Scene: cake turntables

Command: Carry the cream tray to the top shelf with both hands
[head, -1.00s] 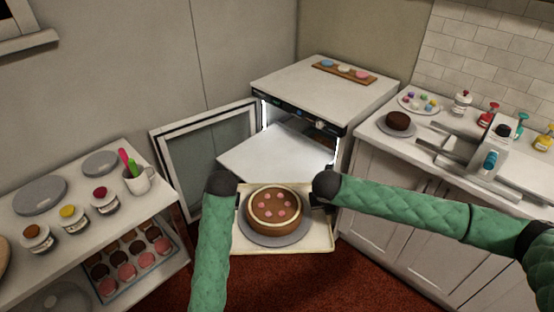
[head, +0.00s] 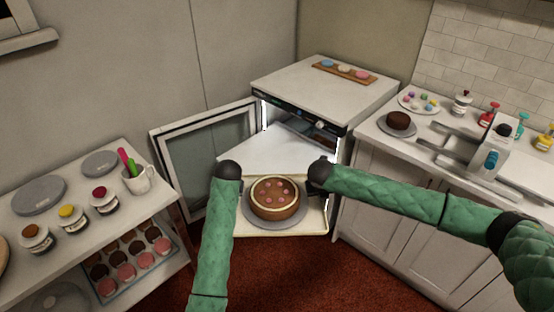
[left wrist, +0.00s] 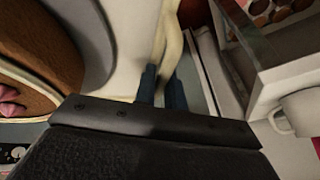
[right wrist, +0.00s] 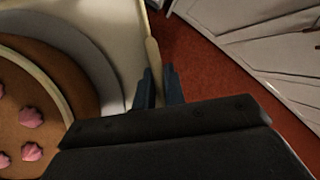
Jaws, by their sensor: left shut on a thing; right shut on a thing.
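The cream tray (head: 312,222) is held level in front of the open fridge. A brown cake (head: 275,199) with pink dollops stands on a grey round board (head: 250,216) on the tray. My left gripper (left wrist: 161,88) is shut on the tray's rim on the left side. My right gripper (right wrist: 160,85) is shut on the rim on the right side. In the head view the arm ends hide the fingers. The white shelf (head: 262,150) of the fridge lies just beyond the tray. The cake also shows in the right wrist view (right wrist: 28,95).
The fridge door (head: 205,155) stands open at left. A stand (head: 75,235) with cupcakes, jars and a mug is at far left. Cakes on a board (head: 345,71) sit on the fridge top.

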